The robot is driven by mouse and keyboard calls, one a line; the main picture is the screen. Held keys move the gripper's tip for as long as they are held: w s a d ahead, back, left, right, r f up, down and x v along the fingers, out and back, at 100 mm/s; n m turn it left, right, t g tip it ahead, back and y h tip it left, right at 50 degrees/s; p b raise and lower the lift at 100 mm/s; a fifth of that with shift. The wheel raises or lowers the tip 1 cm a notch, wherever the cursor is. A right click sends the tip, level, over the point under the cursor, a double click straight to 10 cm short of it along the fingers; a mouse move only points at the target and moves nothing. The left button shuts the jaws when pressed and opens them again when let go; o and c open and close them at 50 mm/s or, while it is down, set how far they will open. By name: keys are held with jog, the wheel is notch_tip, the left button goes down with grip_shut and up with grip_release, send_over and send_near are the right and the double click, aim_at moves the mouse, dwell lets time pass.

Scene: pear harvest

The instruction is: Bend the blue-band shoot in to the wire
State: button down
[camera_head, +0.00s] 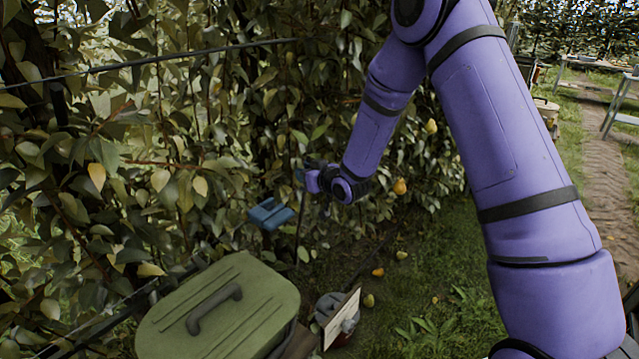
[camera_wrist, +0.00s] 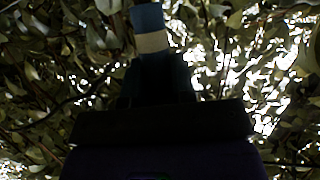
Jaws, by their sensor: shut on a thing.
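My gripper (camera_head: 310,177) reaches into the foliage near the middle of the head view, at the end of my purple arm. In the wrist view my dark gripper (camera_wrist: 156,75) is shut on the shoot, with a blue band (camera_wrist: 147,18) and a pale band (camera_wrist: 152,42) just beyond the fingertips. In the head view a small patch of blue shows at the fingertips, and a thin dark stem (camera_head: 299,228) runs down below them. The dark wire (camera_head: 150,62) crosses the upper left of the head view, above my gripper. Leaves hide most of the shoot.
A blue clip-like object (camera_head: 270,213) sits left of and below my gripper. A green lidded box (camera_head: 250,325) stands at the bottom left, with a small board (camera_head: 341,318) beside it. Pears hang and lie nearby. Open grass (camera_head: 450,265) lies to the right of the hedge.

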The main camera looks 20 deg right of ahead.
aim_at(307, 163)
jog(key=w+a+g+h, duration=0.1)
jog(key=w+a+g, duration=0.1)
jog(key=w+a, duration=0.2)
jog(key=shift+w+a+r, duration=0.15)
jog(key=shift+w+r, duration=0.15)
jog(key=shift+w, duration=0.65)
jog(key=c, duration=0.9)
grip_release()
jog(key=shift+w+a, duration=0.1)
jog(key=shift+w, duration=0.05)
jog(key=shift+c, duration=0.2)
jog(key=v, duration=1)
jog(key=shift+s+r, duration=0.1)
jog(key=shift+s, duration=0.3)
